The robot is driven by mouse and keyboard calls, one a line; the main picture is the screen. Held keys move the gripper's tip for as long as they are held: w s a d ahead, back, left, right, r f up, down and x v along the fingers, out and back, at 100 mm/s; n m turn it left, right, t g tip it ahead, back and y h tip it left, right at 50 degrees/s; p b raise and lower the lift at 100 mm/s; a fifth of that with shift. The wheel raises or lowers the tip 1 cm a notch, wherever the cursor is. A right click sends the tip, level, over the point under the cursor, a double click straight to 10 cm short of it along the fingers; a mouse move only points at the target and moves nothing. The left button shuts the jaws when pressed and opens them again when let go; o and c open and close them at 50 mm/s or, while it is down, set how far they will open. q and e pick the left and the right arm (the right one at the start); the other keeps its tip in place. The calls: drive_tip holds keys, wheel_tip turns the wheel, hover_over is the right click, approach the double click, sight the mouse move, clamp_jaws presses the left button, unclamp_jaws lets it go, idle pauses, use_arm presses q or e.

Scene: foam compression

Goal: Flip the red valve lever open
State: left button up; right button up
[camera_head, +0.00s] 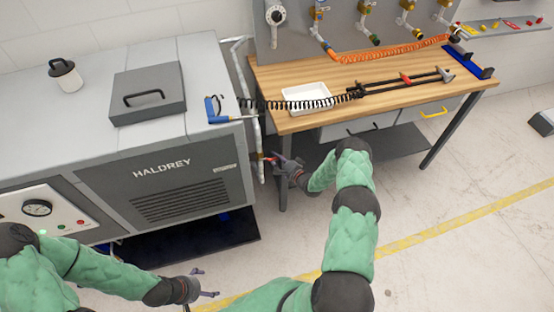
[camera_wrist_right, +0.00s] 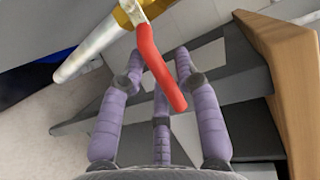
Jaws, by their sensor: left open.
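The red valve lever (camera_wrist_right: 157,68) hangs from a brass valve body (camera_wrist_right: 128,12) on a pale vertical pipe (camera_wrist_right: 90,48). In the head view the lever (camera_head: 270,158) is small, beside the right side of the grey machine. My right gripper (camera_head: 280,160) is at the lever. In the wrist view the purple fingers of my right gripper (camera_wrist_right: 159,62) are spread, with the lever passing between them; contact cannot be told. My left gripper (camera_head: 208,283) is open and empty, low in front of the machine.
The grey HALDREY machine (camera_head: 190,165) stands left of the pipe. A wooden workbench (camera_head: 375,100) is at the right, its leg (camera_head: 283,185) close to my right gripper. A white tray (camera_head: 307,97) and a coiled black hose (camera_head: 290,104) lie on it. Floor in front is clear.

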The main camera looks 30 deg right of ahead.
sight(275, 158)
clamp_jaws()
drive_tip(key=r+n, duration=0.1)
drive_tip(key=r+n+g+h, duration=0.1)
drive_tip(key=shift+a+r+n+p, duration=0.2)
drive_tip(key=shift+r+n+p, duration=0.1)
drive_tip(key=shift+n, duration=0.1)
drive_tip(key=shift+w+a+r+n+g+h, duration=0.1)
drive_tip(key=shift+a+r+n+g+h, duration=0.05)
drive_tip(key=shift+r+n+g+h, duration=0.4)
drive_tip(key=shift+w+a+r+n+h, duration=0.1)
drive_tip(key=shift+a+r+n+h, duration=0.45)
drive_tip(key=shift+n, duration=0.4)
drive_tip(key=a+r+n+h, duration=0.1)
drive_tip(key=a+n+g+h+b, duration=0.1)
drive_tip(key=n, duration=0.1)
drive_tip(key=shift+w+r, duration=0.25)
drive_tip(key=shift+r, duration=0.1)
drive_tip(key=shift+w+a+r+n+h+b, duration=0.2)
drive_tip(key=shift+a+n+h+b, duration=0.25)
drive_tip(key=shift+a+n+h, duration=0.3)
drive_tip(key=shift+w+a+r+n+h+b, duration=0.1)
drive_tip(key=shift+a+r+n+h+b, duration=0.1)
drive_tip(key=shift+a+n+h+b, duration=0.5)
drive_tip(key=shift+d+n+p, duration=0.15)
drive_tip(key=shift+n+p, duration=0.1)
drive_tip(key=shift+p, duration=0.05)
